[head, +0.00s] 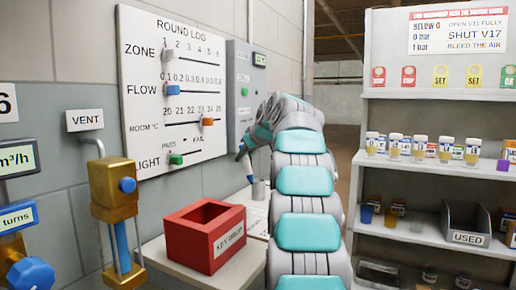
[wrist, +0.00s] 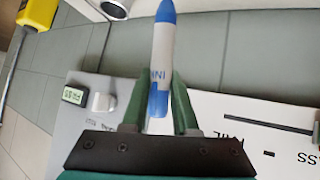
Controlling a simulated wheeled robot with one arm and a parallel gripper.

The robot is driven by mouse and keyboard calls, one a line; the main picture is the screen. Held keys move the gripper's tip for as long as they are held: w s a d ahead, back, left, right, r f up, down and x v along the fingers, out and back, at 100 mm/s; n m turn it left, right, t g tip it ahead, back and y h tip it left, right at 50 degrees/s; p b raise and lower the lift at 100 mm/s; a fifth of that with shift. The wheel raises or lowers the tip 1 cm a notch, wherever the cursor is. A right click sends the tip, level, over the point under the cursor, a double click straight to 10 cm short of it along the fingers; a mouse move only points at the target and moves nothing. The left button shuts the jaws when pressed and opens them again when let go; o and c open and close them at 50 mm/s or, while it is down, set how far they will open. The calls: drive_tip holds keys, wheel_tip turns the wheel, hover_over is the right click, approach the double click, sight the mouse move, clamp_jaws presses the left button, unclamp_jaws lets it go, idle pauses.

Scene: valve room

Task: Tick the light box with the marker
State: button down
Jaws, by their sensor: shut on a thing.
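In the wrist view, my gripper (wrist: 157,90) is shut on a white and blue marker (wrist: 162,50). Its blue end points away from the fingers, towards grey tiles. In the head view, my gripper (head: 243,148) is mostly hidden behind my arm, in front of the wall near the board's right side. The white ROUND LOG board (head: 150,60) hangs on the wall. Its LIGHT row (head: 148,162) is lowest, with a green slider (head: 176,159) and PASS and FAIL words above. In the wrist view, a white panel (wrist: 225,125) shows FAIL and PASS. I cannot see the marker touching anything.
A brass valve (head: 113,190) is at left. A shelf (head: 430,93) with bottles stands at right. A grey wall box (head: 243,85) is beside the board.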

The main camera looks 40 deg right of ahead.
drive_tip(key=shift+s+a+f, duration=0.1)
drive_tip(key=shift+f, duration=0.25)
wheel_tip(320, 180, down, 7)
drive_tip(key=b, duration=0.4)
drive_tip(key=shift+f, duration=0.2)
drive_tip(key=shift+f+b, duration=0.6)
drive_tip(key=shift+f, duration=0.05)
idle(1.2)
drive_tip(key=shift+s+d+f, duration=0.1)
drive_tip(key=shift+s+d, duration=0.05)
drive_tip(key=shift+d, duration=0.35)
drive_tip(key=shift+w+a, duration=0.3)
drive_tip(key=shift+a, duration=0.3)
drive_tip(key=shift+w+a, duration=0.15)
drive_tip(key=shift+a, duration=0.15)
drive_tip(key=shift+a, duration=0.15)
drive_tip(key=shift+d+b, duration=0.2)
drive_tip(key=shift+b, duration=0.1)
drive_tip(key=shift+s+d, duration=0.2)
drive_tip(key=shift+d, duration=0.35)
